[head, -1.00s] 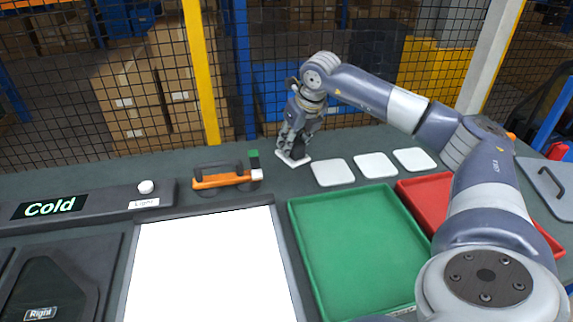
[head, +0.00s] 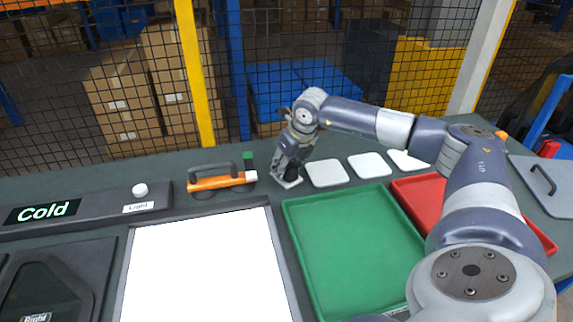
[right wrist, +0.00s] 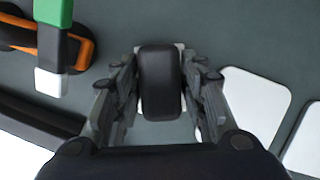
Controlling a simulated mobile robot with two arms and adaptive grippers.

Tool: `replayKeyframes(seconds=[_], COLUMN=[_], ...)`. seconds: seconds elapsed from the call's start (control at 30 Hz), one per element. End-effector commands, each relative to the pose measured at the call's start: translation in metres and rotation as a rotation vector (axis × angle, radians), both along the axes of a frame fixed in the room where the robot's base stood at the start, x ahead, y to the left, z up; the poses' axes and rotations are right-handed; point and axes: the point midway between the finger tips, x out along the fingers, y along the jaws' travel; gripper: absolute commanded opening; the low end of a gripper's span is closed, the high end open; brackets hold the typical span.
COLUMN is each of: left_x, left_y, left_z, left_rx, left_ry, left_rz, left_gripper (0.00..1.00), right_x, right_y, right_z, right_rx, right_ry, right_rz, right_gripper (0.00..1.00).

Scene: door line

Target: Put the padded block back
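The padded block (right wrist: 160,85) is a rounded black block with a white base. My right gripper (right wrist: 161,62) has its fingers close against both sides of it in the right wrist view. In the head view my right gripper (head: 292,168) points down over the bench, mostly covering the block; the white base (head: 290,184) shows below the fingers. It stands at the left end of the row of white pads (head: 327,173). I cannot tell whether the base touches the bench. My left gripper is not in view.
A green tray (head: 350,240), a red tray (head: 420,195) and a bright white panel (head: 205,265) are nearer. A mesh fence (head: 275,90) stands behind the bench.

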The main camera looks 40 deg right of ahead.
Motion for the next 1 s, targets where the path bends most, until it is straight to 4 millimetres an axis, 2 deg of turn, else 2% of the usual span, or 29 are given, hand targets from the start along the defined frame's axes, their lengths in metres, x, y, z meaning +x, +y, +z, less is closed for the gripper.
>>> replayKeyframes(seconds=[0.13,0.47,0.57,0.8,1.0], left_x=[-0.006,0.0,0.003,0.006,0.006], left_y=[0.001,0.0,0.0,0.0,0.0], left_z=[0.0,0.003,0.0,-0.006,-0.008], left_rx=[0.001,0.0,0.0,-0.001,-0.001], left_ry=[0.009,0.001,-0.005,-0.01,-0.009], left_rz=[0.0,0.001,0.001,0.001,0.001], left_gripper=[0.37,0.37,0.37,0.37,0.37], right_x=[0.0,-0.001,-0.006,-0.027,-0.04], right_y=[0.0,0.0,0.0,0.002,0.004], right_z=[0.0,0.007,0.02,0.069,0.101], right_rx=[0.0,0.0,0.0,-0.001,0.0], right_ry=[0.0,-0.002,-0.003,-0.004,-0.003], right_rz=[0.0,-0.001,-0.001,0.0,0.0], right_gripper=[0.53,0.53,0.53,0.53,0.53])
